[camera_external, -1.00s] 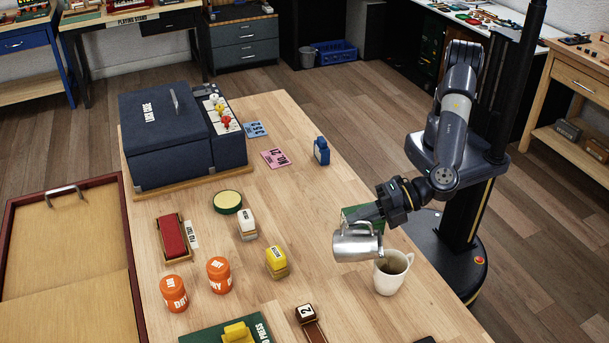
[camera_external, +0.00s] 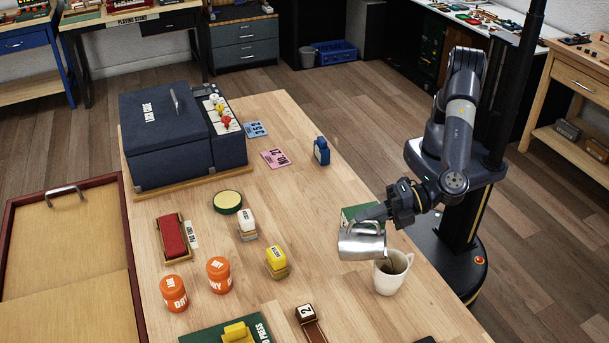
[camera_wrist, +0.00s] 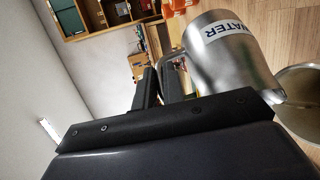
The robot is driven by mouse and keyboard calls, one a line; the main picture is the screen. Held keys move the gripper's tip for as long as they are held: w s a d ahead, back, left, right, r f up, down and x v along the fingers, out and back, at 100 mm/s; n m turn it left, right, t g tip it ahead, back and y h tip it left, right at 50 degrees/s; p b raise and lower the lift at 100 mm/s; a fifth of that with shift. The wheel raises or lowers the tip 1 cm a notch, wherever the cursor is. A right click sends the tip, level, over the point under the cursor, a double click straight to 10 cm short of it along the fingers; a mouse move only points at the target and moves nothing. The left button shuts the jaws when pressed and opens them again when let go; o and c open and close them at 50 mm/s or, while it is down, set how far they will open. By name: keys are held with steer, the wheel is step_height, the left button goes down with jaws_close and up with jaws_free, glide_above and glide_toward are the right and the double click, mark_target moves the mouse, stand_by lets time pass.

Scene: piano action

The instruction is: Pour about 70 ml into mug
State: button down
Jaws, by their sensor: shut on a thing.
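A metal pitcher (camera_external: 361,245) is held above the table, just left of and slightly above the white mug (camera_external: 394,278). My gripper (camera_external: 374,212) is shut on the pitcher's handle side. In the wrist view the pitcher (camera_wrist: 232,68) carries a label reading WATER and looks tilted. The mug stands upright on the table, with dark content showing inside. The pitcher's lip overlaps the mug's left rim in the outside view; I cannot tell whether they touch. No clear stream shows, and the liquid level cannot be read. A round rim (camera_wrist: 305,92), perhaps the mug's, shows at the wrist view's right edge.
A green box (camera_external: 352,212) is partly hidden behind the pitcher. A yellow block (camera_external: 276,262), a white block (camera_external: 247,224) and two orange jars (camera_external: 219,275) stand to the left. A blue item (camera_external: 321,151) stands farther back. The table right of the mug is clear.

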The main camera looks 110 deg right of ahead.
mark_target(345, 230)
steer(key=shift+s+a+b, duration=0.1)
steer(key=shift+s+b, duration=0.1)
steer(key=shift+b, duration=0.1)
steer(key=shift+w+r+p, duration=0.1)
steer(key=shift+r+p, duration=0.15)
steer(key=shift+p, duration=0.1)
steer(key=w+d+p, duration=0.1)
steer(key=p, duration=0.2)
steer(key=w+d+g+p, duration=0.1)
steer(key=p, duration=0.2)
steer(key=shift+w+y, duration=0.25)
steer(key=shift+y, duration=0.05)
steer(key=shift+w+d+f+m+g+y+p, duration=0.3)
steer(key=shift+w+f+g+p, duration=0.1)
steer(key=shift+f+g, duration=0.2)
steer(key=shift+w+d+f+m+g+y+p, duration=0.2)
steer(key=shift+w+f+m+g+p, duration=0.15)
steer(key=shift+f+g, duration=0.2)
steer(key=shift+f, duration=0.4)
steer(key=g+p, duration=0.1)
steer(key=p, duration=0.2)
steer(key=w+d+g+y+p, duration=0.1)
steer(key=p, duration=0.1)
steer(key=shift+w+f+m+p, duration=0.25)
steer(key=shift+f+p, duration=0.05)
steer(key=shift+p, duration=0.1)
steer(key=shift+f, duration=0.1)
